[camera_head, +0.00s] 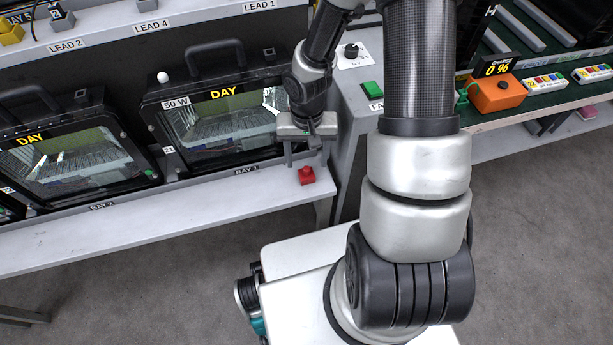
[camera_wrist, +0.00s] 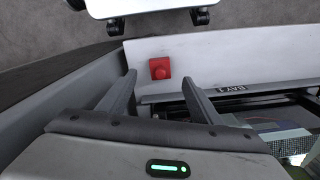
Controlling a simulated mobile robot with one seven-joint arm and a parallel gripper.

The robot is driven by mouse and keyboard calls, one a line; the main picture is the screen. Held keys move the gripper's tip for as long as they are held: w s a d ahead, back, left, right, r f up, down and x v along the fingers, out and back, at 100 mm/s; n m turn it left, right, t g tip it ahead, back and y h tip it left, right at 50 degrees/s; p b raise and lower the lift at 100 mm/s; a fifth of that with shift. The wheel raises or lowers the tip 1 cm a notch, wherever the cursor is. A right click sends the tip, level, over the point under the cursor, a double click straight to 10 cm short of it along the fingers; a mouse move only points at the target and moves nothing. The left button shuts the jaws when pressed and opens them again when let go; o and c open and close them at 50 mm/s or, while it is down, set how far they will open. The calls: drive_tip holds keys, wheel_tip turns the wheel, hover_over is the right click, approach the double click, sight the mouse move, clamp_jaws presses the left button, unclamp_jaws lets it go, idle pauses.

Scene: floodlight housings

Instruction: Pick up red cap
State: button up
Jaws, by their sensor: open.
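The red cap (camera_head: 307,175) sits on the light grey bench shelf (camera_head: 200,211) near its right end, in front of bay 1. It also shows in the wrist view (camera_wrist: 160,68), as a red square base with a round knob, beyond my fingertips and between their lines. My gripper (camera_head: 304,163) is open and empty, just behind and above the cap in the head view. Its two fingers show apart in the wrist view (camera_wrist: 160,83), and neither touches the cap.
The bay 1 floodlight housing (camera_head: 222,115), marked 50 W and DAY, stands behind the cap. A second housing (camera_head: 75,160) stands left. A grey side panel (camera_head: 350,125) with a green button (camera_head: 372,89) rises right. The shelf left of the cap is clear.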

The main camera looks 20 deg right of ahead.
sight(307, 169)
drive_tip(key=shift+s+f+b, duration=0.1)
drive_tip(key=shift+f+b, duration=1.15)
drive_tip(key=shift+f, duration=1.9)
drive_tip(key=c, duration=1.2)
wheel_tip(307, 169, up, 10)
drive_tip(key=p, duration=0.4)
drive_tip(key=shift+r, duration=0.1)
drive_tip(key=shift+c, duration=0.2)
